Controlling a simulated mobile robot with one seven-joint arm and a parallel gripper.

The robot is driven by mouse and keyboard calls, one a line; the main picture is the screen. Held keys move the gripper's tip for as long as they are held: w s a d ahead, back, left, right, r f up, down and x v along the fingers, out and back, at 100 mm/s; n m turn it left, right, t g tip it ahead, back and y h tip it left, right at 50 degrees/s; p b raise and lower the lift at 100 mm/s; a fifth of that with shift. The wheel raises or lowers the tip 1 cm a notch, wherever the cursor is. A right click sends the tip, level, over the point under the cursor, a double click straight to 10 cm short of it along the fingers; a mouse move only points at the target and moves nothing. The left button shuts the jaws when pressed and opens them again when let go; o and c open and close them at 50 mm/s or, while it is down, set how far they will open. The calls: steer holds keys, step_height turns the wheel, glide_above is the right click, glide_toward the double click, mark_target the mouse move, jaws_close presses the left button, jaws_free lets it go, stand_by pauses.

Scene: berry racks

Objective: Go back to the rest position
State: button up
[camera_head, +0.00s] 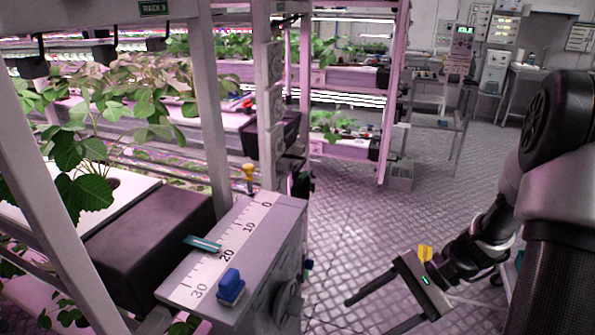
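My gripper (368,317) is at the lower right, over the tiled floor. Its two dark fingers point left and are spread apart, with only floor showing between them. The lower finger runs down to the bottom edge of the picture, so its tip may be cut off. My dark arm comes down from the right edge to the gripper. The gripper is to the right of the grey box with the ruler top (243,234) and apart from it in the picture.
On the ruler top are a blue block (231,287), a teal piece (202,243) and a yellow-topped peg (249,178). Plant racks with a white post (205,110) fill the left. A metal cart (440,125) stands behind. The floor (400,220) between is open.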

steer(key=s+r+n+t+h+p, duration=0.2)
steer(key=r+p, duration=0.4)
steer(key=r, duration=0.6)
steer(key=s+r+n+t+h+p, duration=0.2)
steer(key=r+n+h+p, duration=0.3)
steer(key=r, duration=0.7)
steer(key=s+r+n+t+h+p, duration=0.3)
steer(key=r+p, duration=0.3)
steer(key=r, duration=0.7)
steer(key=shift+a+n+t+h+p, duration=0.15)
steer(key=shift+n+t+h+p, duration=0.2)
steer(key=shift+n, duration=0.25)
